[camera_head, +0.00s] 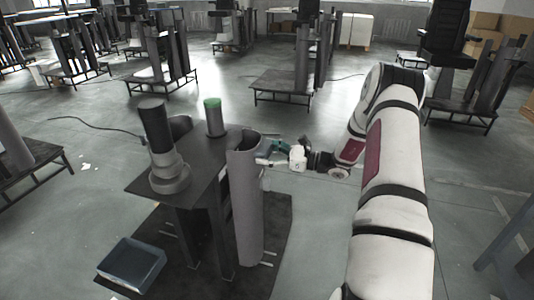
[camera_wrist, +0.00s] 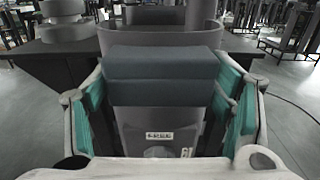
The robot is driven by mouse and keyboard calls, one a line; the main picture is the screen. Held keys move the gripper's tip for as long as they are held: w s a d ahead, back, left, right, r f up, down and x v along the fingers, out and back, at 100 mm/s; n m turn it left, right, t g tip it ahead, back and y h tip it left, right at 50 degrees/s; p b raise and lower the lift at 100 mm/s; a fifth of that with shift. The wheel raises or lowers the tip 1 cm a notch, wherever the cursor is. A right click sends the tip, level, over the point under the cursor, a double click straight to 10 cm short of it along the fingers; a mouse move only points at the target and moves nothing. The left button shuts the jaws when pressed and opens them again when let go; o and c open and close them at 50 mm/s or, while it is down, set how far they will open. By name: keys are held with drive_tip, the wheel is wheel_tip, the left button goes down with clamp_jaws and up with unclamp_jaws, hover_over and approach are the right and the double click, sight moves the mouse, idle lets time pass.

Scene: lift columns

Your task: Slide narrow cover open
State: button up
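A tall curved grey cover (camera_head: 247,205) stands upright at the right edge of the dark table, and its curved rim also shows in the wrist view (camera_wrist: 205,34). I cannot tell for sure whether it is the narrow cover. My gripper (camera_head: 266,155) is just right of this cover in the head view. In the wrist view, my gripper (camera_wrist: 160,88) has its two teal-padded fingers wide apart. A dark grey block (camera_wrist: 163,75) lies between the fingertips, in front of the curved rim. I cannot tell whether the fingers touch it.
The dark table (camera_head: 205,185) carries a stepped black column (camera_head: 160,145) and a green-topped cylinder (camera_head: 214,118). A blue-grey box (camera_head: 132,264) lies on the floor mat at front left. Similar stands fill the background. The floor right of the table is mostly clear.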

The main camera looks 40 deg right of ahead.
drive_tip(key=c, duration=0.3)
drive_tip(key=v, duration=0.7)
drive_tip(key=o, duration=1.7)
drive_tip(key=shift+c, duration=0.2)
drive_tip(key=shift+d, duration=0.1)
drive_tip(key=v, duration=1.2)
